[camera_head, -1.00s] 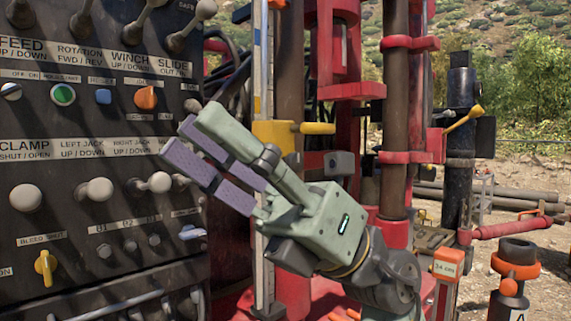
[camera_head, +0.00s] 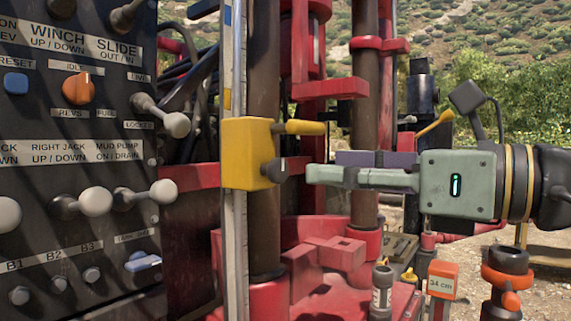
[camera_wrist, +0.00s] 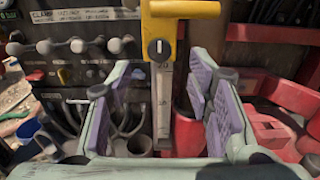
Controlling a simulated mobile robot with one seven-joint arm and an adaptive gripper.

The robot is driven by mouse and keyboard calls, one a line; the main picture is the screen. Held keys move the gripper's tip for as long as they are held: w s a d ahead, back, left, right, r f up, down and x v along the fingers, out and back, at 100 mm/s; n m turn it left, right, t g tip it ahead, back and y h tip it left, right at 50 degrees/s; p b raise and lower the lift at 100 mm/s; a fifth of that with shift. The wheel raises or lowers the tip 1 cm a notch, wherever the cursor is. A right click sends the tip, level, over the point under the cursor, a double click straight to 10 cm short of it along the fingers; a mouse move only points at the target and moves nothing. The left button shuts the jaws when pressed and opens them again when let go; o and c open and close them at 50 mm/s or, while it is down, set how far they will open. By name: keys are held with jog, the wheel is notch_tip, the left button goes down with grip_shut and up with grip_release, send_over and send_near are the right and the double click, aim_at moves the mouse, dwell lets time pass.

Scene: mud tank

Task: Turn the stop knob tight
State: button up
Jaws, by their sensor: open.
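The stop knob (camera_head: 275,170) is a small dark knob on the lower right of the yellow block (camera_head: 247,150), which rides on an upright scale bar (camera_head: 233,260). The wrist view shows the knob (camera_wrist: 159,48) face-on, its white mark about upright. My gripper (camera_head: 309,172) points left, level with the knob, its fingertips a short gap to the knob's right and not touching it. In the wrist view my gripper's purple-padded fingers (camera_wrist: 160,78) are wide apart and empty, one on each side of the bar; the knob appears between them and higher up.
A yellow handle (camera_head: 305,128) sticks out of the block above the knob. A black control panel (camera_head: 80,200) with levers stands at left. Red rig parts (camera_head: 330,250) lie below my gripper. An orange-topped "34 cm" block (camera_head: 443,280) and a black-and-orange post (camera_head: 507,275) stand at lower right.

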aim_at(282, 169)
jog(key=p+x, duration=0.1)
jog(key=x, duration=0.6)
jog(key=shift+w+a, duration=0.2)
jog(key=shift+a, duration=0.1)
jog(key=shift+c, duration=0.2)
grip_shut()
